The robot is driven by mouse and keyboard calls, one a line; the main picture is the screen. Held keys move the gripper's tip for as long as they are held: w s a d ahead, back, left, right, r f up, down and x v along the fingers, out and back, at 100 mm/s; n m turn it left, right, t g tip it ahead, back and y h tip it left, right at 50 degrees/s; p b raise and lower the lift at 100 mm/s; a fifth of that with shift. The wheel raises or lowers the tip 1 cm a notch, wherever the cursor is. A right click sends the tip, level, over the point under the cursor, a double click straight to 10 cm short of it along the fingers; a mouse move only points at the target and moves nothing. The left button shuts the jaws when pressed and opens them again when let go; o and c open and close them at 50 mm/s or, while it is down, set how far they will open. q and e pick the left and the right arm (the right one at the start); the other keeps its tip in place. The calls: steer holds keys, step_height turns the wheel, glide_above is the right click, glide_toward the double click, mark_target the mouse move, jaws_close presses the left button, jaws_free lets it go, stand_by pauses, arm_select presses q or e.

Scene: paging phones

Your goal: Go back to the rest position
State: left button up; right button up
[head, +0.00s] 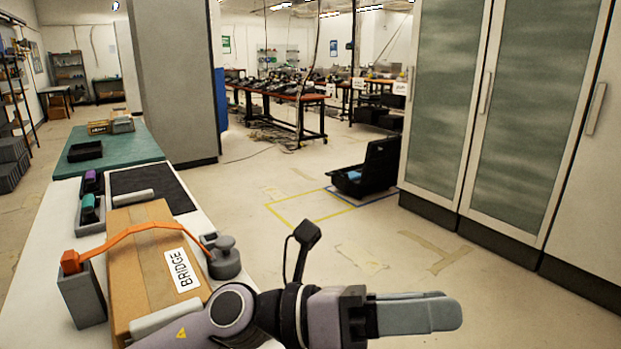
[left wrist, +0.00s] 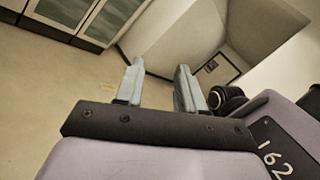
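My left gripper (head: 425,313) reaches in from the bottom of the head view, over the floor to the right of the white table. Its fingers point right. In the left wrist view, the two grey fingers of the left gripper (left wrist: 158,80) stand apart with nothing between them. My right gripper is in neither view. A cardboard box labelled BRIDGE (head: 150,250) lies on the table, left of my left arm. An orange strip (head: 130,230) arches over it, from a grey block (head: 82,295) to a round grey piece (head: 225,262).
A purple-topped device (head: 90,182) and a teal-topped one (head: 88,212) stand beside a black mat (head: 150,185). A green mat (head: 108,147) lies farther back. Tall cabinets (head: 510,110) line the right. An open black case (head: 368,170) sits on the otherwise mostly clear floor.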

arm_select(q)
steer(key=w+a+f+n+t+y, duration=0.1)
steer(key=w+a+n+t+y, duration=0.35)
steer(key=n+t, duration=0.8)
steer(key=w+a+n+t+y, duration=0.2)
steer(key=w+a+n+t, duration=0.5)
steer(key=n, duration=0.8)
steer(key=s+a+f+n+y, duration=0.1)
steer(key=a+f+n+y, duration=0.9)
steer(key=a+f+n, duration=0.15)
steer(key=s+a+f+n+g+y, duration=0.2)
steer(key=s+a+f+n+g, duration=0.3)
steer(key=s+f, duration=0.6)
steer(key=s+a+f+n+g+y, duration=0.1)
steer(key=s+a+f+n+g, duration=0.1)
steer(key=s+a+f+g, duration=0.65)
steer(key=w+d+f+t+h, duration=0.2)
steer(key=d+f+t, duration=0.3)
steer(key=f, duration=0.5)
steer(key=shift+w+d+t, duration=0.15)
steer(key=shift+w+t, duration=0.1)
steer(key=shift+t, duration=0.95)
